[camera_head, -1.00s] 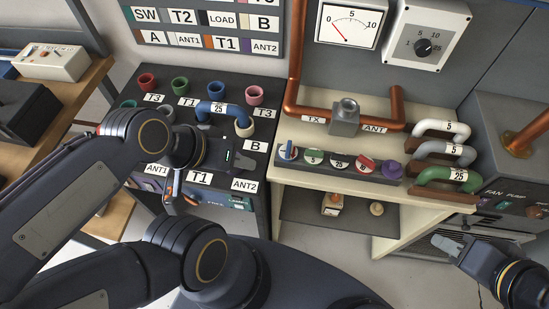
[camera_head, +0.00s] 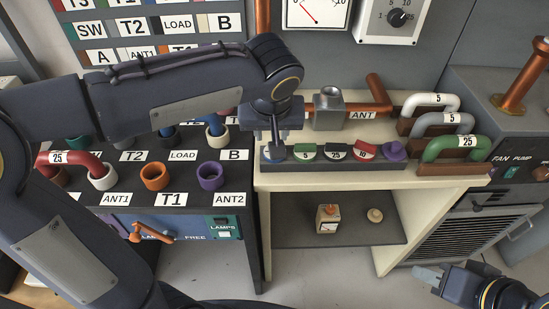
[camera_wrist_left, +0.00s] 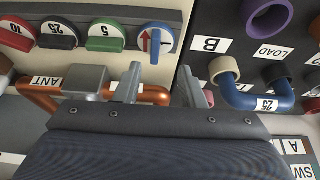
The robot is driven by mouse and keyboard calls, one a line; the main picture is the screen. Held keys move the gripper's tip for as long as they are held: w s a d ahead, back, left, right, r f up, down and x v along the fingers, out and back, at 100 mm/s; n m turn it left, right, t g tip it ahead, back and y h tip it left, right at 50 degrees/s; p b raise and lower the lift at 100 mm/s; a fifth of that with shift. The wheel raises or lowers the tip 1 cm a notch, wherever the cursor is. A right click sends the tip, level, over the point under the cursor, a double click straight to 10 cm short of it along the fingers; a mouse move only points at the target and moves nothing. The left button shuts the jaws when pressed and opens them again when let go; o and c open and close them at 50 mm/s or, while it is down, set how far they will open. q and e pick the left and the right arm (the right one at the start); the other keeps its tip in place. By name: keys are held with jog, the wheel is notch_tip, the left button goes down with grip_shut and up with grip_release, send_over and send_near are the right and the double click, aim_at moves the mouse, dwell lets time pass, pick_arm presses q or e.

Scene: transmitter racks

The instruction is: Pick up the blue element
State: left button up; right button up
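The blue element (camera_wrist_left: 155,38) has a round blue-and-white face with an arrow mark and stands at the end of the dark element rack (camera_wrist_left: 85,12). In the head view it is mostly hidden behind my left gripper (camera_head: 277,128), which hangs over the left end of the rack. In the left wrist view the left gripper (camera_wrist_left: 160,72) is open, its two fingers spread with nothing between them. The blue element lies just beyond the fingertips, roughly in line with the gap. My right gripper (camera_head: 428,276) is low at the right, away from the rack; its fingers are unclear.
Green (camera_head: 305,151), black (camera_head: 335,151), red (camera_head: 365,151) and purple (camera_head: 394,150) elements stand along the rack. Behind it are a copper pipe (camera_head: 372,98) and grey metal block (camera_head: 328,107). White, grey and green U-links (camera_head: 455,147) stand right. A black patch panel (camera_head: 135,188) lies left.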

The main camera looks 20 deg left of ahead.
aim_at(266, 153)
pick_arm(q)
jog(key=x, duration=0.5)
jog(key=shift+w+d+f, duration=0.15)
jog(key=shift+d+f, duration=0.2)
jog(key=shift+f, duration=0.05)
grip_shut()
